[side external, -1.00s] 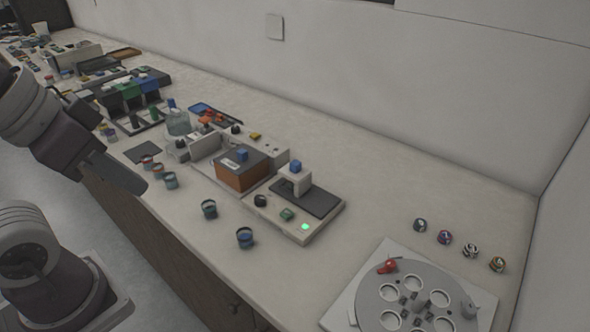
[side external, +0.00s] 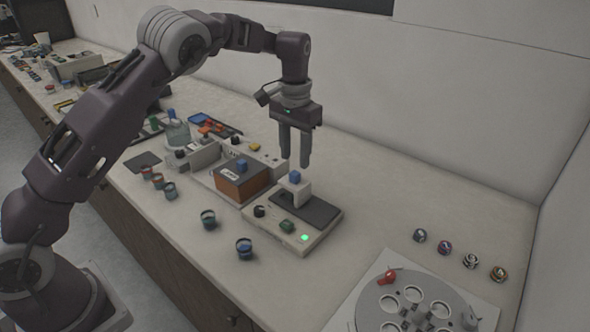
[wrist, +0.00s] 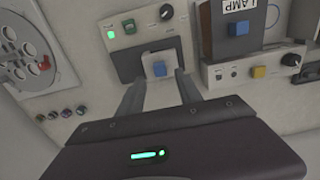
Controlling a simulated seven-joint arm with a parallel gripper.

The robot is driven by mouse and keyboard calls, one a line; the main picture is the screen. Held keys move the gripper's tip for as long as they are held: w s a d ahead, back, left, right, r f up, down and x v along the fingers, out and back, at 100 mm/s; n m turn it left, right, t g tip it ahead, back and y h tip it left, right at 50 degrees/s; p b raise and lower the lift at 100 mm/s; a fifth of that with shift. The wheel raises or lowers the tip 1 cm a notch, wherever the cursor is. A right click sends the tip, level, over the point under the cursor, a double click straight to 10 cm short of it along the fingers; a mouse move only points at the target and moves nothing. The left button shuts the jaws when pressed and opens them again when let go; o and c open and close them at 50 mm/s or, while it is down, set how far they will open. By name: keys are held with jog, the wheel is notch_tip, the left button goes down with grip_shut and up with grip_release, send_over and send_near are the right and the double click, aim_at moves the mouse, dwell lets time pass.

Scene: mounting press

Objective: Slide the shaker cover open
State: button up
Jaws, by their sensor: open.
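My gripper (side external: 294,160) is open and points down, with its fingertips just above a white block (side external: 303,190) that carries a blue knob (side external: 294,176). In the wrist view the blue knob (wrist: 159,69) shows between the two open fingers, which do not visibly touch it. The block stands at the back of a dark flat plate (side external: 318,212) on a pale unit with a black dial (side external: 259,211), a green switch (side external: 287,226) and a lit green light (side external: 304,238). No label names the shaker or its cover, so I cannot tell which part is the cover.
A brown box (side external: 236,184) with a dark top and blue knob, labelled LAMP in the wrist view, stands left of the unit. Small cups (side external: 244,248) stand in front. A round carousel (side external: 416,307) and several small round pieces (side external: 445,247) lie to the right. The wall is behind.

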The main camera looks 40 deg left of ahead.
aim_at(295, 173)
notch_tip(295, 173, down, 5)
grip_shut()
dwell(1.5)
